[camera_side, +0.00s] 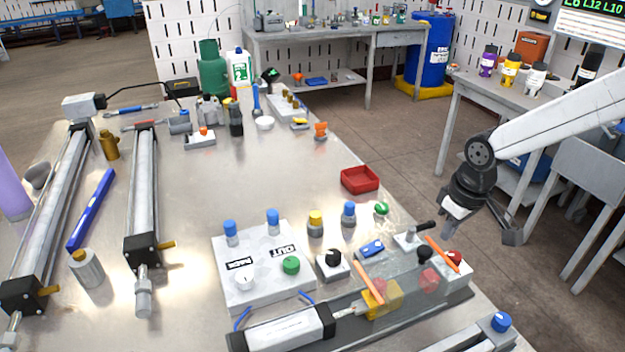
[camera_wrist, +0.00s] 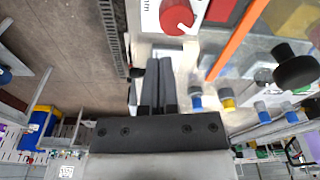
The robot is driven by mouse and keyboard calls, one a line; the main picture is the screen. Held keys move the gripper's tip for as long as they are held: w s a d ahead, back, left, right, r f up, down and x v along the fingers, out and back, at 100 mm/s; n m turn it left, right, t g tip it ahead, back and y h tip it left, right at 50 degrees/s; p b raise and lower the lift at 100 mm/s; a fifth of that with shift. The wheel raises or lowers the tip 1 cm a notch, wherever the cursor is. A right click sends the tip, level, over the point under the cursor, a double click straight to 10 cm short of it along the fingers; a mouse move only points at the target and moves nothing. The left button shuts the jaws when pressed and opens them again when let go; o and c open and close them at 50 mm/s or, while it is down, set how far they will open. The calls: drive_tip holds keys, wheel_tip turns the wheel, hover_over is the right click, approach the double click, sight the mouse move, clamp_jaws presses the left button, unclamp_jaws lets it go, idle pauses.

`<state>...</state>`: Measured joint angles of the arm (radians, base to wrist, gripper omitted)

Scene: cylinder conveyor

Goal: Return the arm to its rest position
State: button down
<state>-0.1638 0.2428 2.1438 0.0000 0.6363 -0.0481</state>
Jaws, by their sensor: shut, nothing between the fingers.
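My gripper (camera_side: 511,236) hangs from my arm at the right of the side view. The fingers appear apart from the fixture with the red button (camera_side: 453,258). That red button also shows in the wrist view (camera_wrist: 177,16).
An orange bar (camera_side: 442,254) and a black-handled lever (camera_side: 421,229) stand near the table's right edge. A red tray (camera_side: 360,179) lies farther back. The metal table (camera_side: 280,170) is bare in the middle. A grey side bench (camera_side: 480,88) stands behind my arm.

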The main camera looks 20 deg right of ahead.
drive_tip(key=s+d+f+m+t, duration=0.1)
drive_tip(key=s+d+f+m, duration=0.1)
drive_tip(key=s+d, duration=0.4)
drive_tip(key=s, duration=0.3)
drive_tip(key=shift+s, duration=0.25)
